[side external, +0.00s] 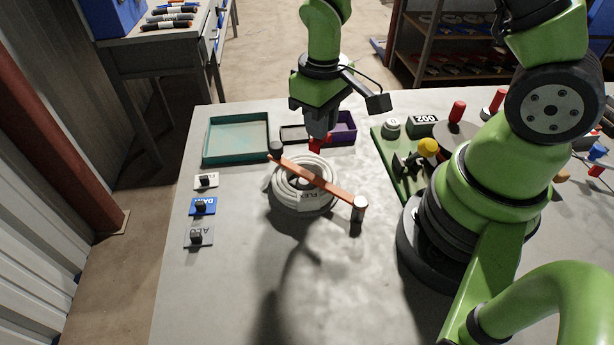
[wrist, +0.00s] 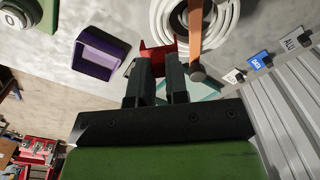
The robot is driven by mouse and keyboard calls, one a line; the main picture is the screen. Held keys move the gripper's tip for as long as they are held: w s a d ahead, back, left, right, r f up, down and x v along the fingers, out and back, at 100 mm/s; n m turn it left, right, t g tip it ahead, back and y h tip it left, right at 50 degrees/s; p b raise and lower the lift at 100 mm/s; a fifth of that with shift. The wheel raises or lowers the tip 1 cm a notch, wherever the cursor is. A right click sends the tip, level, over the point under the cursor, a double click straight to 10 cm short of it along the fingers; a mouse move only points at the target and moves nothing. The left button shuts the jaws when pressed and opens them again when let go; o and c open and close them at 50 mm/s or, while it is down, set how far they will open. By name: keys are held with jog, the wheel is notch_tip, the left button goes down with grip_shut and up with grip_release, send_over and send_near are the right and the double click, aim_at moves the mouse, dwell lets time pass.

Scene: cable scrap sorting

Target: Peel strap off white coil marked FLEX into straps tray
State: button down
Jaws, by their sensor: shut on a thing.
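The white coil (side external: 285,195) lies on the grey table, with FLEX lettering on its near side; part of it shows at the top of the wrist view (wrist: 234,40). An orange-brown strap (side external: 325,184) lies straight across its top. A dark cylinder (side external: 276,147) is at the strap's far end, and a silver-topped one (side external: 358,208) at its near end. My gripper (side external: 316,143) is just behind the coil, off to one side of the strap. In the wrist view its jaws (wrist: 157,64) are shut on a small red piece (wrist: 156,52); what that piece belongs to is unclear.
A teal tray (side external: 207,140) stands behind left, and a purple tray (side external: 352,137) with a darker compartment beside it is behind my gripper. I cannot read which is for straps. White, blue and grey marked cards (side external: 200,208) lie left. A green board (side external: 386,152) stands right. The front table is clear.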

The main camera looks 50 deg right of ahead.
jog(key=w+d+m, duration=0.1)
jog(key=d+m, duration=0.1)
jog(key=d, duration=0.2)
jog(key=w+d+f+m, duration=0.1)
jog(key=d+m, duration=0.1)
jog(key=d, duration=0.2)
jog(key=w+d+f+m, duration=0.1)
jog(key=w+d+m, duration=0.1)
jog(key=d, duration=0.2)
jog(key=shift+w+d+f, duration=0.1)
jog(key=shift+d, duration=0.15)
jog(key=shift+f, duration=1.35)
jog(key=shift+f, duration=0.25)
jog(key=shift+f, duration=0.35)
